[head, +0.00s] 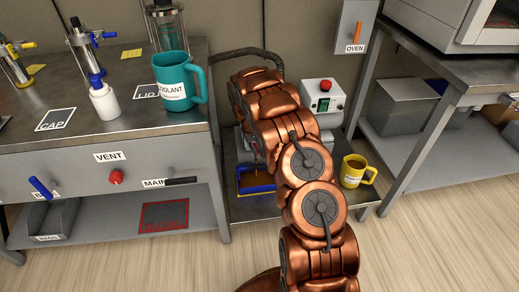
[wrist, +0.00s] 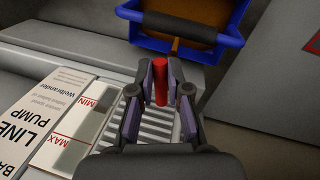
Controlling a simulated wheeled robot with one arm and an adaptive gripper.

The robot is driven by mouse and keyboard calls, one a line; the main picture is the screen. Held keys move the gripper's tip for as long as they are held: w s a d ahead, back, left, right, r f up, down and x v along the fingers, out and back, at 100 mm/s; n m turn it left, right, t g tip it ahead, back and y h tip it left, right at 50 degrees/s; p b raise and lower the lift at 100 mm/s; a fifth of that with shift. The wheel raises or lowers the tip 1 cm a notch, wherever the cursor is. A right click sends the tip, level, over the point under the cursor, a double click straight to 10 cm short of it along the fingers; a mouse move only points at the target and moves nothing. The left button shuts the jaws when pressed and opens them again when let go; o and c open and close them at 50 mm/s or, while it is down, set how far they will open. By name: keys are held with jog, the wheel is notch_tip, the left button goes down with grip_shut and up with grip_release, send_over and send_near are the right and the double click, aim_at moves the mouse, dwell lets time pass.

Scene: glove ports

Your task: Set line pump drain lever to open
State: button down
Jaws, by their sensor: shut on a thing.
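The line pump shows in the wrist view as a grey body with a white LINE PUMP label (wrist: 48,125) and a MIN/MAX strip. A red lever (wrist: 160,82) stands out near its ribbed side; I take it for the drain lever. My gripper (wrist: 160,80) is shut on it, one finger on each side. A bit of red also shows by the right finger. The fingers hide part of the lever, and I cannot tell its setting. In the head view my copper arm hides my gripper and the lever.
A blue-rimmed bin (wrist: 185,30) lies just beyond the lever; it also shows in the head view (head: 256,185). A yellow mug (head: 356,172) stands right of my arm. A grey box with a red button (head: 322,95) stands behind it. A teal COOLANT mug (head: 178,82) is on the left bench.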

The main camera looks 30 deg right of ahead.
jog(key=shift+a+m, duration=0.1)
jog(key=shift+m, duration=0.2)
jog(key=c, duration=1.1)
grip_release()
jog(key=shift+c, duration=0.2)
notch_tip(320, 180, up, 12)
jog(key=a, duration=0.2)
jog(key=shift+w+f, duration=0.15)
jog(key=shift+w, duration=0.1)
jog(key=shift+a, duration=0.1)
